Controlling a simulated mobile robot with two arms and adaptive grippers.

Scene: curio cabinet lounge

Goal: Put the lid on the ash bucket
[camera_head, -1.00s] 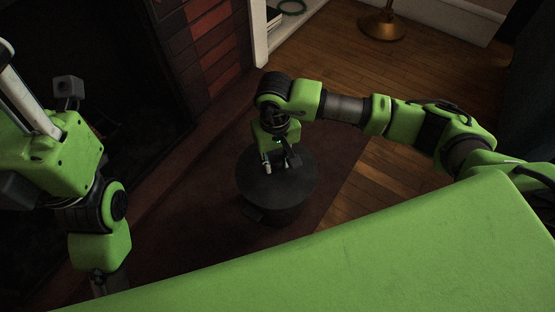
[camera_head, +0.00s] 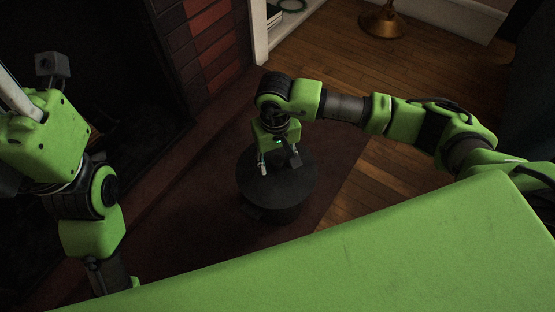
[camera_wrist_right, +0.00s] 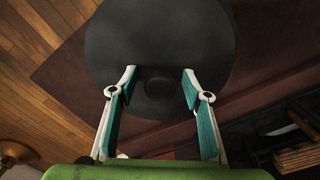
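The ash bucket (camera_head: 280,212) is a dark, round bucket standing on the dark red rug. The dark grey disc-shaped lid (camera_head: 293,184) sits on its top and looks level in the head view. My right gripper (camera_head: 280,168) is just above the lid's middle. In the right wrist view the fingers (camera_wrist_right: 160,80) are spread on either side of a round knob (camera_wrist_right: 158,85) on the lid (camera_wrist_right: 160,35), with gaps on both sides. My left arm is at the left; its gripper is mostly hidden behind my green body at the lower edge.
A brick fireplace (camera_head: 213,45) with a dark opening is at the upper left. A white shelf (camera_head: 300,30) and a brass lamp base (camera_head: 382,22) are at the back. Wooden floor lies right of the rug (camera_head: 335,160).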

